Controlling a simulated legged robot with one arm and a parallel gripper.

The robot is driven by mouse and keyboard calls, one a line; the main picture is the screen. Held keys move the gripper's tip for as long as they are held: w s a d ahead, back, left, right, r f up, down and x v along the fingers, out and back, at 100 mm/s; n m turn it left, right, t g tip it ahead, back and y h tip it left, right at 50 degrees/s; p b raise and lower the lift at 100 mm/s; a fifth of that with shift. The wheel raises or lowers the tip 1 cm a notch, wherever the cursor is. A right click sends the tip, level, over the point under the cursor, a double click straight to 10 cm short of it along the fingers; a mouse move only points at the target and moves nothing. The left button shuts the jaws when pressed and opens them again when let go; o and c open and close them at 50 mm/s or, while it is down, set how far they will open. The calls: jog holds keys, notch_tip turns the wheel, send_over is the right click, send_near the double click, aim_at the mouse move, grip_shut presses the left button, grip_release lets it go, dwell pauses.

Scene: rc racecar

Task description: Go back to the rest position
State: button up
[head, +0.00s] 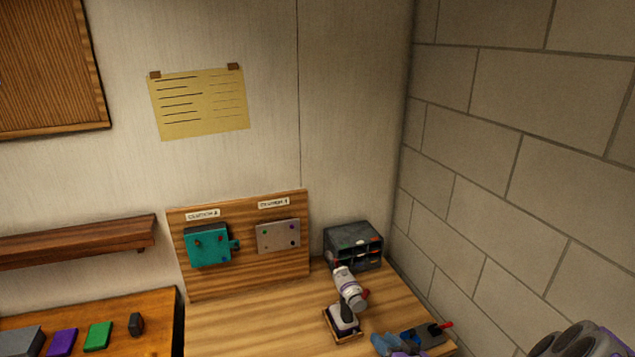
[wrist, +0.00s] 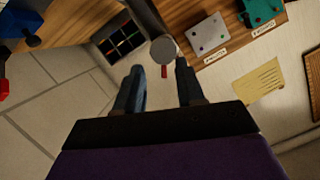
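My gripper (wrist: 160,78) shows in the wrist view with its two blue-grey fingers spread apart. It is open, with nothing clearly held between the fingers. A round grey end of a bench device, with a small red part, shows beyond the fingertips in that view. In the head view this white and grey device (head: 349,289) stands on the wooden bench (head: 250,325). A grey and purple part of my arm is at the bottom right corner of the head view. I cannot make out my gripper for certain there.
A wooden panel (head: 185,280) with a teal box (head: 208,246) and a grey plate (head: 278,237) stands behind the bench. A dark drawer unit (head: 352,240) sits in the corner by the block wall (head: 505,170). Purple (head: 62,342) and green (head: 98,336) blocks lie left.

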jog(key=s+d+f+n+g+h+b, duration=0.15)
jog(key=s+g+h+b, duration=0.35)
jog(key=s+g, duration=0.5)
jog(key=s+a+r+g+b, duration=0.1)
jog(key=s+a+r, duration=0.1)
jog(key=s, duration=0.7)
jog(key=s+a+r+m+g+b, duration=0.1)
jog(key=s+a+r+g+b, duration=0.1)
jog(key=s, duration=0.8)
jog(key=s+a+r+g+h+b, duration=0.1)
jog(key=s+r, duration=0.3)
jog(key=s, duration=0.5)
jog(key=shift+s+a+r+m+g+b, duration=0.15)
jog(key=shift+a+m+g+b, duration=0.2)
jog(key=shift+a+g+b, duration=0.35)
